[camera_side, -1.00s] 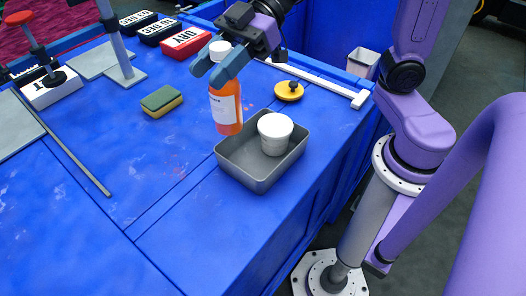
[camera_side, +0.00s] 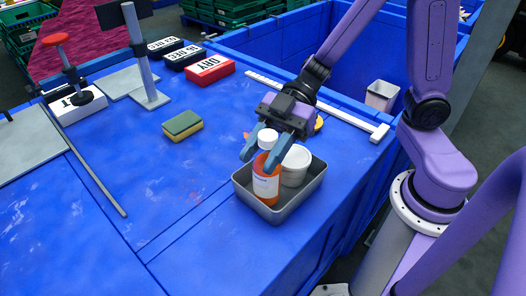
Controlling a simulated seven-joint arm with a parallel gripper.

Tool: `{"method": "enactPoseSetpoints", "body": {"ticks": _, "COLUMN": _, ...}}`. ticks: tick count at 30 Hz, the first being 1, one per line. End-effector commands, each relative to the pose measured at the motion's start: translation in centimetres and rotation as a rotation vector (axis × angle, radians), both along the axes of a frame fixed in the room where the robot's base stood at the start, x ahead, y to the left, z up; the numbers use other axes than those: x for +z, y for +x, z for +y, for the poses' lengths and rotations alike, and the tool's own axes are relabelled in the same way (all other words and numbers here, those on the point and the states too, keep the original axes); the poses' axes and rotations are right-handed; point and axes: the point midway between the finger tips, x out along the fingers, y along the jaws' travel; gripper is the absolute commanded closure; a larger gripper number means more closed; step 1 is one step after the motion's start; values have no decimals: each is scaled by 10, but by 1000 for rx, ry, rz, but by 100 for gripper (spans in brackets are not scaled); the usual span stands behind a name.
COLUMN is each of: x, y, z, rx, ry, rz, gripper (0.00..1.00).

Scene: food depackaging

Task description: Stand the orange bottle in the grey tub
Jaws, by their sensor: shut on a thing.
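The orange bottle (camera_side: 265,187) has a white cap and a white label. It is upright inside the grey tub (camera_side: 279,213), at the left part of it. Whether its base touches the tub floor is hidden by the tub's front wall. My gripper (camera_side: 262,156) is shut on the orange bottle near its neck, with blue-grey fingers at either side. A white cup-like container (camera_side: 296,168) stands in the tub just right of the bottle.
A yellow round thing (camera_side: 319,123) is partly hidden behind my gripper. A green and yellow sponge (camera_side: 183,126) lies to the left. A red DRY block (camera_side: 210,70) and a white bar (camera_side: 320,107) are farther back.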

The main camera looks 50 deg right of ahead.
Motion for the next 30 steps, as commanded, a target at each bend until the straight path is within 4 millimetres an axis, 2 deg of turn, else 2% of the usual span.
{"method": "enactPoseSetpoints", "body": {"ticks": 14, "x": -6, "y": 0, "z": 0, "rx": -1, "ry": 2, "rz": 0, "gripper": 100}}
{"method": "enactPoseSetpoints", "body": {"ticks": 15, "x": -7, "y": 0, "z": 0, "rx": 0, "ry": 1, "rz": 0, "gripper": 54}}
{"method": "enactPoseSetpoints", "body": {"ticks": 17, "x": -7, "y": 0, "z": 0, "rx": -1, "ry": 1, "rz": 0, "gripper": 35}}
{"method": "enactPoseSetpoints", "body": {"ticks": 30, "x": -1, "y": 2, "z": -4, "rx": -3, "ry": 2, "rz": -2, "gripper": 35}}
